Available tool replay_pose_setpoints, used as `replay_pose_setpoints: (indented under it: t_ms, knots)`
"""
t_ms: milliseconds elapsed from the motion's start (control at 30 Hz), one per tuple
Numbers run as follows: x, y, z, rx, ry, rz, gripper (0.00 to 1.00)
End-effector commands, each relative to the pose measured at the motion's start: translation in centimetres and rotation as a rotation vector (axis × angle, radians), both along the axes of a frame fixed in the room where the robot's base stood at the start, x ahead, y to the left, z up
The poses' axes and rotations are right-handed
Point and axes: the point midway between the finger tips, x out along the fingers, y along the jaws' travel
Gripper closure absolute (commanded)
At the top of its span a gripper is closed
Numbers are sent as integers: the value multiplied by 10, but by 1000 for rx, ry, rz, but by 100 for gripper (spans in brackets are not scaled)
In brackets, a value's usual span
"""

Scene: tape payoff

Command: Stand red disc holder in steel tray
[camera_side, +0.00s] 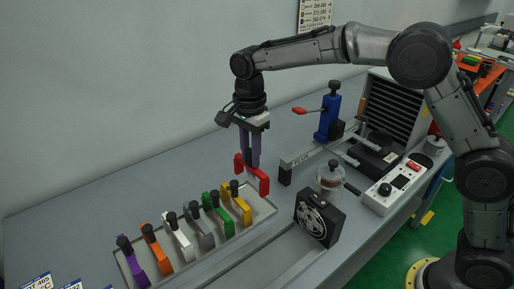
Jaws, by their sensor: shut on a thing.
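The red disc holder (260,181) is in my gripper (251,165), near the right end of the steel tray (211,260). My gripper points down and is shut on the red holder. The holder's upper middle is partly hidden by the fingers. I cannot tell whether its lower edge touches the tray. Several other holders stand in a row in the tray: purple (130,261), orange (157,250), white (178,237), grey (200,229), green (218,215) and yellow (238,205), which is closest to the red one. Each has a black knob on top.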

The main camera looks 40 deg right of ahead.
Motion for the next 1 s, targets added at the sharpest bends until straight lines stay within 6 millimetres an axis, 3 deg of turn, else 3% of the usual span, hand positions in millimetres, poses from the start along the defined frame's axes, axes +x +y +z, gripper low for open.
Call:
replay_pose_setpoints:
  t_ms: [633, 1000]
  knots:
    - [0, -5, -54, 0, 2, -10, 100]
    - [1, -5, -66, 0, -1, -10, 100]
